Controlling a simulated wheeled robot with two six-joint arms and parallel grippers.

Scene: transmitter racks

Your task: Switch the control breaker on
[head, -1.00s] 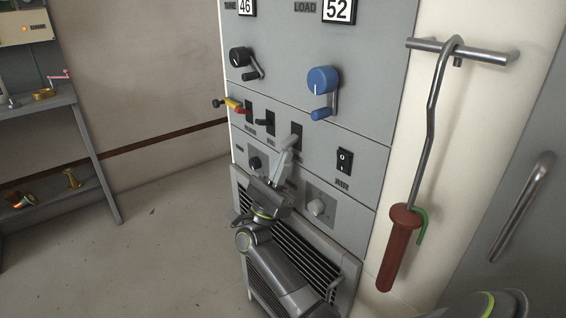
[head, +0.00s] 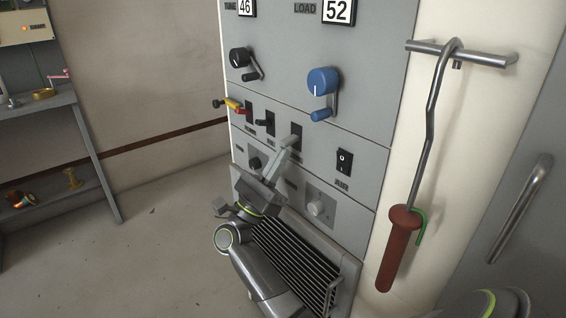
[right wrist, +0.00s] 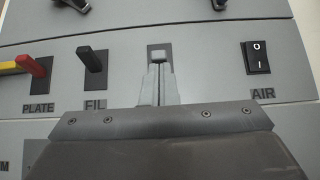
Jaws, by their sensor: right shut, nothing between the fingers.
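A breaker in a dark slot (head: 296,130) sits third from the left in the grey panel's switch row; I take it for the control breaker, but its label is hidden. My right gripper (head: 293,141) is shut, with its pale fingertips at the lower part of this slot. In the right wrist view the shut fingers (right wrist: 158,80) point up at the slot plate (right wrist: 168,51). They cover most of it, so the breaker's handle position and any contact cannot be told. My left gripper is not in view.
Left of the slot are the black FIL handle (right wrist: 94,59) and red PLATE handle (right wrist: 40,66) with a yellow part against it. The AIR rocker (head: 344,161) is to the right. A blue crank knob (head: 322,82) is above. A red-handled hook (head: 403,235) hangs at right.

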